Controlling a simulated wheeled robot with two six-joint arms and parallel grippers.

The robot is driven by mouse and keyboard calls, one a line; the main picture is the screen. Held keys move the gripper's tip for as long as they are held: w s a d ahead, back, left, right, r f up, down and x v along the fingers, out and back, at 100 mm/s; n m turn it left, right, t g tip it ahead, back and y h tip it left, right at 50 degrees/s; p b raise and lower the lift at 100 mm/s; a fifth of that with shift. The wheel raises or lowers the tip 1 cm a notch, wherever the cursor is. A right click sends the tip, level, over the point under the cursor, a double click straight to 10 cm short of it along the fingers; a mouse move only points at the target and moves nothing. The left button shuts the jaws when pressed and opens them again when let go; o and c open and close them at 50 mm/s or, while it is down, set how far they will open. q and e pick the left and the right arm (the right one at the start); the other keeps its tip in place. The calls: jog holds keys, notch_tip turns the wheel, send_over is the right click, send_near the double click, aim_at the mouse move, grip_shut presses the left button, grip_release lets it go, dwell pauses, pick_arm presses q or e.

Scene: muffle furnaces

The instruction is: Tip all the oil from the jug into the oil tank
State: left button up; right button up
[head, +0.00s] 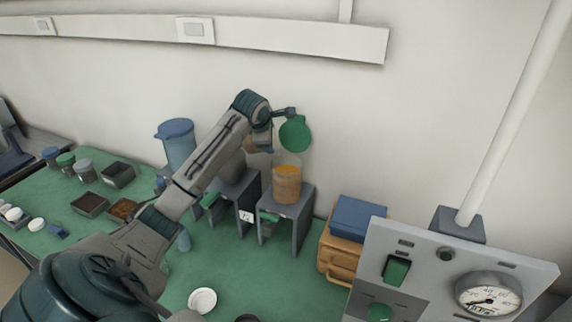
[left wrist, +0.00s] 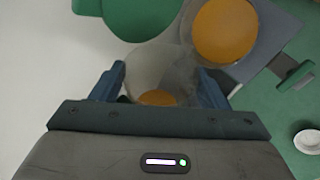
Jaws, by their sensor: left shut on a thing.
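A clear oil tank (head: 287,190) holding orange oil stands on a grey stand, and its round orange oil surface also shows in the left wrist view (left wrist: 224,30). A round green lid (head: 295,133) stands raised above and behind the tank. My left gripper (left wrist: 163,82) is shut on a clear jug (left wrist: 158,66), with some orange oil visible low inside it. The jug is beside the tank, close to its rim; I cannot tell whether they touch. In the head view my arm partly hides the jug. My right gripper is not in view.
A blue jug (head: 181,146) stands behind my left arm. A blue box (head: 358,216) on an orange cabinet (head: 338,255) is to the right, behind a control panel (head: 430,262) with a gauge. A white dish (head: 203,300) lies on the green bench top.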

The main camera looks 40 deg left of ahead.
pick_arm(q)
jog(key=shift+w+d, duration=0.1)
jog(key=shift+d, duration=0.05)
jog(key=a+h, duration=0.1)
jog(key=a+r+n+h, duration=0.1)
jog(key=shift+s+t+h, duration=0.3)
jog(key=shift+s+t, duration=0.1)
jog(key=shift+a+r+h+b, duration=0.1)
jog(key=shift+r+h+b, duration=0.2)
